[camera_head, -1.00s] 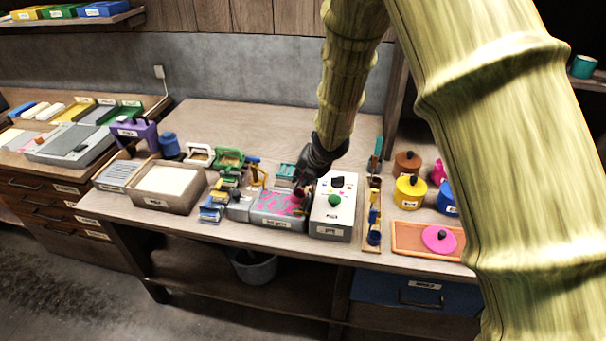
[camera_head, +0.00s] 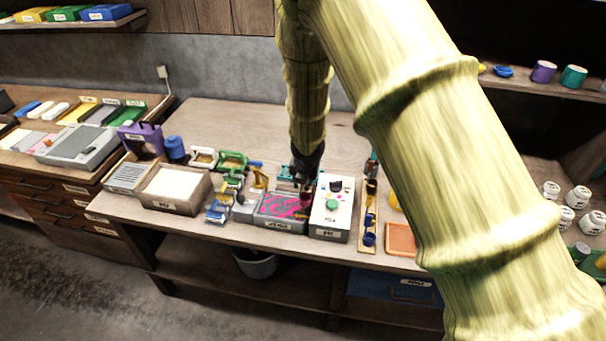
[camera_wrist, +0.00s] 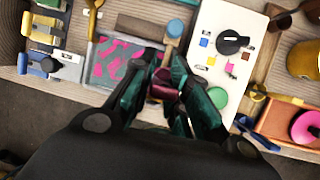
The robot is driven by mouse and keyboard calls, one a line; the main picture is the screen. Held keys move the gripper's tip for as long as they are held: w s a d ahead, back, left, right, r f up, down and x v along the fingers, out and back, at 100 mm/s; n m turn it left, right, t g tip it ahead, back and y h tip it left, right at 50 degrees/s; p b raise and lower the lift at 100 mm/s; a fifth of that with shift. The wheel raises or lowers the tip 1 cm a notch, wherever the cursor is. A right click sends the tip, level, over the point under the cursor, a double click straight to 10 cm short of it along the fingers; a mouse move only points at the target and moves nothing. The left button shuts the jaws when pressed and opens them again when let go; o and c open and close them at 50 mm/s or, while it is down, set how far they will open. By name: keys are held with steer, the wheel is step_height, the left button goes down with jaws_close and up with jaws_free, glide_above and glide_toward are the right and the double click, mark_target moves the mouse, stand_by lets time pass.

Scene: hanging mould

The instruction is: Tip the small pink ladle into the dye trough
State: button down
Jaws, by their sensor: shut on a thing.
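My gripper (camera_wrist: 166,88) is shut on the small pink ladle (camera_wrist: 163,90), whose dark pink cup shows between the teal fingers in the wrist view. Its handle is mostly hidden, and I cannot tell how far it is tilted. The dye trough (camera_wrist: 101,75) is a grey box with bright pink patches on a grey surface. It also shows in the head view (camera_head: 283,223), left of the white box with a green knob. In the head view my gripper (camera_head: 304,185) is over the trough's right side, near that white box.
The white knobbed box (camera_head: 331,222) stands close on the right. Beyond it is a narrow wooden rack (camera_head: 369,244) with blue and yellow ladles. Small coloured tools and a pale tray (camera_head: 172,204) stand on the left. The back of the bench is clear.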

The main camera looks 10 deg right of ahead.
steer(key=shift+r+h+p, duration=0.3)
steer(key=shift+h+p, duration=0.3)
steer(key=shift+p, duration=1.6)
steer(key=shift+f, duration=0.15)
